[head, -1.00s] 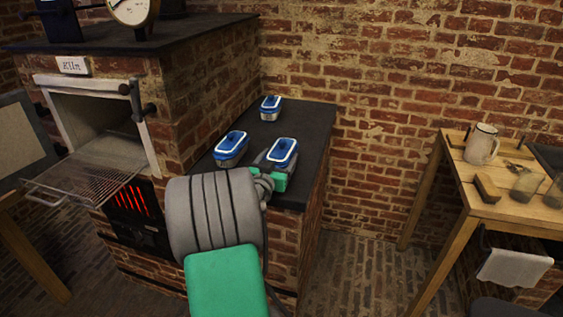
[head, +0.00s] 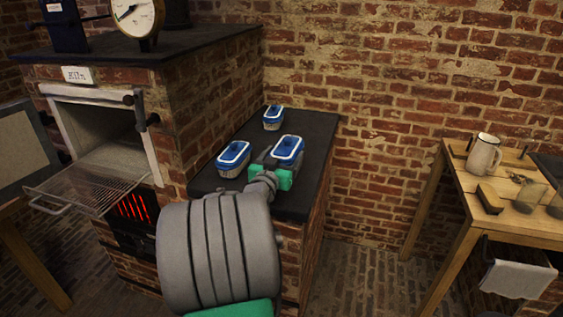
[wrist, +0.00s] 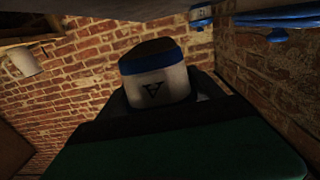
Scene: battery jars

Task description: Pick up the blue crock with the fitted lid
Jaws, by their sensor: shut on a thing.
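Three blue-lidded crocks with pale bodies are at the dark counter. The front right crock (head: 288,149) is in my gripper (head: 272,166), which is shut on it from the near side. Its blue lid has a pale rim and sits on top. In the wrist view a pale vessel (wrist: 155,90) with a blue band and a dark mark is between the dark fingers. A second crock (head: 234,157) stands close to its left, and a third (head: 272,119) stands farther back. My gripper hides the held crock's lower part, so its gap to the counter is unclear.
The dark counter (head: 318,135) backs onto a brick wall. A kiln (head: 110,120) with an open mouth and a wire rack (head: 85,185) is at left. A wooden table (head: 475,190) with a mug (head: 484,155) is at right. Bare counter lies behind the held crock.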

